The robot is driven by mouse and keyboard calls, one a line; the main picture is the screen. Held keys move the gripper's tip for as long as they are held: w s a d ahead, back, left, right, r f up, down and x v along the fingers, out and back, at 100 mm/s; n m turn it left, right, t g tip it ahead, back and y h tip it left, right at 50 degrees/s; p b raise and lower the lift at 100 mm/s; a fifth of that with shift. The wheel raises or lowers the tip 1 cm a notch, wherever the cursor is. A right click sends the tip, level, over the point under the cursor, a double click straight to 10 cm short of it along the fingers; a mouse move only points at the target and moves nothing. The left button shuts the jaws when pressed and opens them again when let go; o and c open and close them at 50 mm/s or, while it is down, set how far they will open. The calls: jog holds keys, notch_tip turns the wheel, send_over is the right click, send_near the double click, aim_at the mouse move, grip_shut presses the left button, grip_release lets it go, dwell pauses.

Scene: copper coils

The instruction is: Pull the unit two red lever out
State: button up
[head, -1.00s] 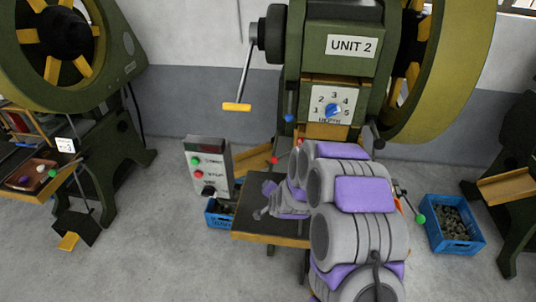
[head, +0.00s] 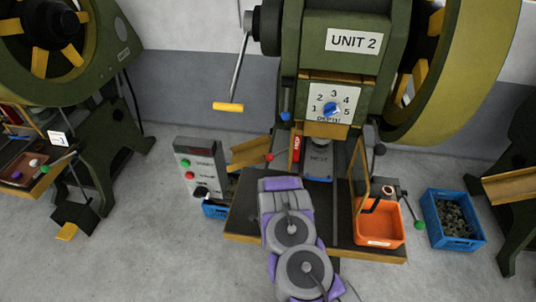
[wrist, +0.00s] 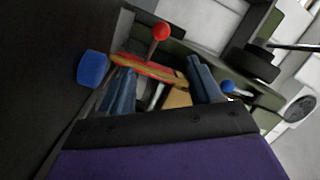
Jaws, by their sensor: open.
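The unit two press (head: 345,68) stands in the middle of the head view. A red ball knob (head: 269,157) on a thin stem shows at its left, above the worktable. A red upright piece (head: 296,146) with white marking shows close by. A red and yellow bar (wrist: 145,68) crosses near the fingertips; contact is unclear. In the head view my arm hides my gripper.
An orange bin (head: 379,224) sits on the worktable's right side. A control box (head: 200,167) stands left of it. A blue crate (head: 452,219) is on the floor at right. In the wrist view, a blue knob (wrist: 92,68) is close to the left finger.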

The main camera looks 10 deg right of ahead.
aim_at(271, 160)
jog(key=shift+w, duration=0.6)
jog(key=w+b, duration=0.1)
jog(key=w, duration=0.4)
jog(key=w+d, duration=0.1)
jog(key=w, duration=0.4)
jog(key=w+b, duration=0.1)
jog(key=w, duration=0.5)
jog(key=shift+d+b, duration=0.3)
jog(key=shift+c, duration=0.5)
grip_shut()
